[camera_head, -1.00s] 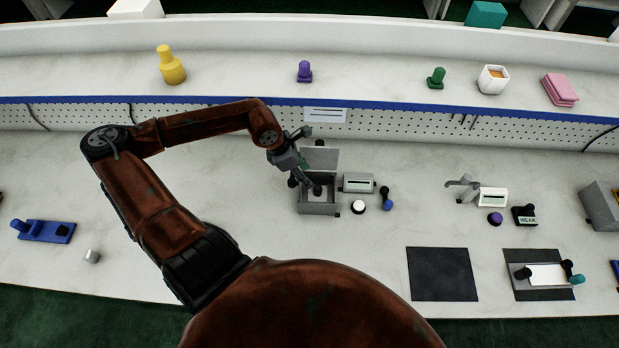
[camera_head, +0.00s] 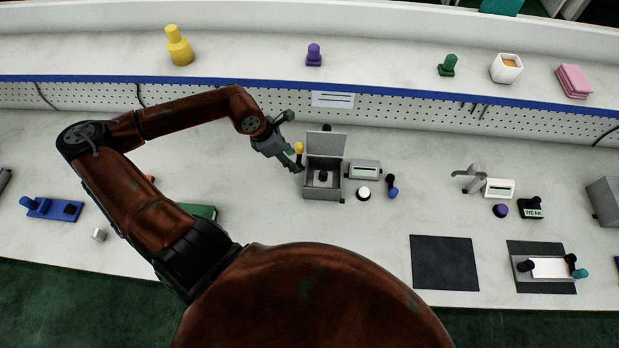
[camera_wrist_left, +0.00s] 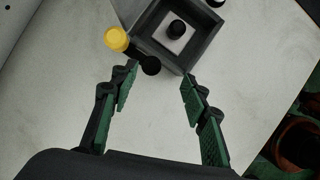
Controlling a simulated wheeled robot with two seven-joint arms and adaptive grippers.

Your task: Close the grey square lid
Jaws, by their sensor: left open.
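The grey square lid (camera_head: 326,144) stands raised at the back edge of the open grey box (camera_head: 322,193) in the head view. Inside the box a black knob sits on a white plate (camera_wrist_left: 176,44), seen in the left wrist view. My left gripper (camera_head: 294,142) is open and empty, just left of the box and lid. The wrist view shows its two spread fingers (camera_wrist_left: 158,82) near the box's rim. A yellow-topped knob (camera_head: 299,147) with a black part stands at the box's left side, close to the fingers. My right gripper is out of view.
A grey display unit (camera_head: 364,170), a white round button (camera_head: 363,194) and a blue-black handle (camera_head: 392,187) stand right of the box. A green item (camera_head: 203,211) lies partly behind my left arm. A dark mat (camera_head: 444,263) lies at the front right. The bench left of the box is mostly clear.

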